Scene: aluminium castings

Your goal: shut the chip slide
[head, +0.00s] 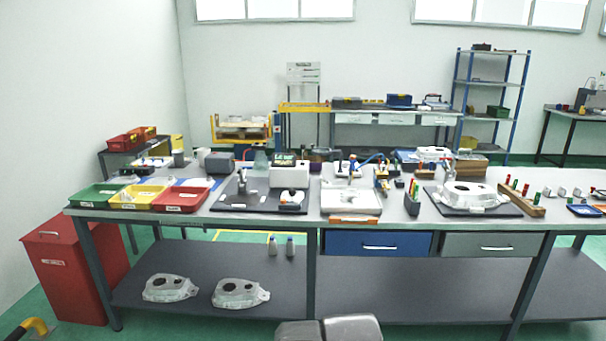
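A white fixture (350,196) stands on the bench at the middle, with a tool stand on top. An orange-fronted strip (353,220) at its lower front edge, over the bench edge, looks like the front of the chip slide. It seems to stick out a little, but how far is too small to tell. My gripper is not in view; only a grey rounded part of my own body shows at the bottom middle.
A blue drawer (378,244) and a grey drawer (490,245) below the bench top look shut. Green (97,196), yellow (138,198) and red (181,200) trays stand at left. A casting (466,195) sits on a dark mat at right. A red bin (70,270) stands at far left.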

